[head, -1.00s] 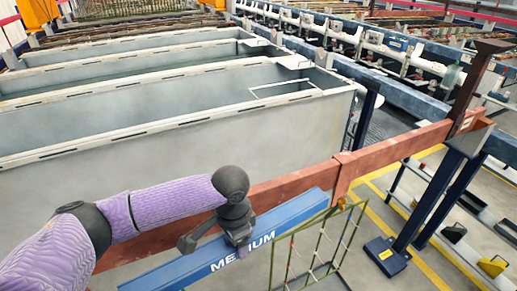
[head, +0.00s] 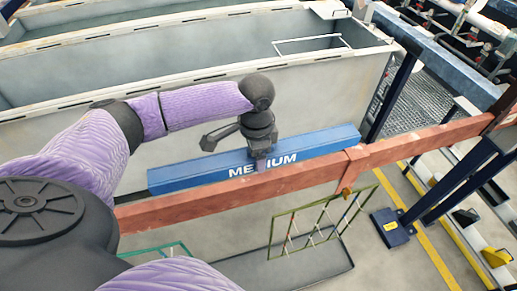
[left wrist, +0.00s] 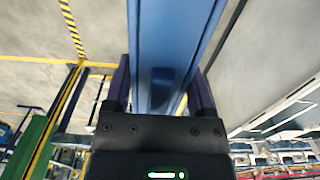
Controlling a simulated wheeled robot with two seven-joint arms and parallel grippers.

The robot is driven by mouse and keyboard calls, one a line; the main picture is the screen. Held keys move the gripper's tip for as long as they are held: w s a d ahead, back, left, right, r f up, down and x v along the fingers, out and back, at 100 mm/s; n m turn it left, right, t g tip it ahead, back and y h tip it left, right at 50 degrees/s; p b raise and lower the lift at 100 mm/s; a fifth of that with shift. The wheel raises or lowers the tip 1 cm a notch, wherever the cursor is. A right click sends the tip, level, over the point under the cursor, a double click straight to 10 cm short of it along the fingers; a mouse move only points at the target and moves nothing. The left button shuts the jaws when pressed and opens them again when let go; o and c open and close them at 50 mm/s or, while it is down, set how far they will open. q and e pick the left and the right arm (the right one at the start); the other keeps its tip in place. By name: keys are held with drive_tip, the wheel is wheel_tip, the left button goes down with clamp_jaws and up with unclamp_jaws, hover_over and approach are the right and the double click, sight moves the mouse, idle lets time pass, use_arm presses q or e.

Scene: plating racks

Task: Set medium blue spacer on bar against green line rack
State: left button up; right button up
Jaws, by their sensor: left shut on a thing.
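The medium blue spacer (head: 205,172), a long beam lettered MEDIUM, is held by my left gripper (head: 259,162) near its middle. In the left wrist view the spacer (left wrist: 178,35) runs between the two fingers of the gripper (left wrist: 160,95). The spacer lies roughly along the red-brown bar (head: 235,193), at its far side in the head view; whether it touches the bar I cannot tell. An open rack with a yellow-green frame (head: 275,231) is below the bar near its collar. A teal-green frame (head: 155,250) shows at lower left, mostly hidden by my arm.
Large grey tanks (head: 190,100) stand behind the bar. A dark blue post with a foot (head: 391,228) stands on the floor at right, beside yellow floor lines. A grey tray (head: 300,268) lies below the racks.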

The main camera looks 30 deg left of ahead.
sight(257, 178)
use_arm(q)
drive_tip(key=shift+r, duration=0.15)
wheel_tip(257, 178, down, 8)
drive_tip(key=b, duration=0.2)
drive_tip(key=shift+b, duration=0.4)
drive_tip(key=shift+f+b, duration=0.5)
drive_tip(key=shift+f, duration=0.55)
drive_tip(key=o, duration=1.3)
drive_tip(key=shift+o, duration=0.2)
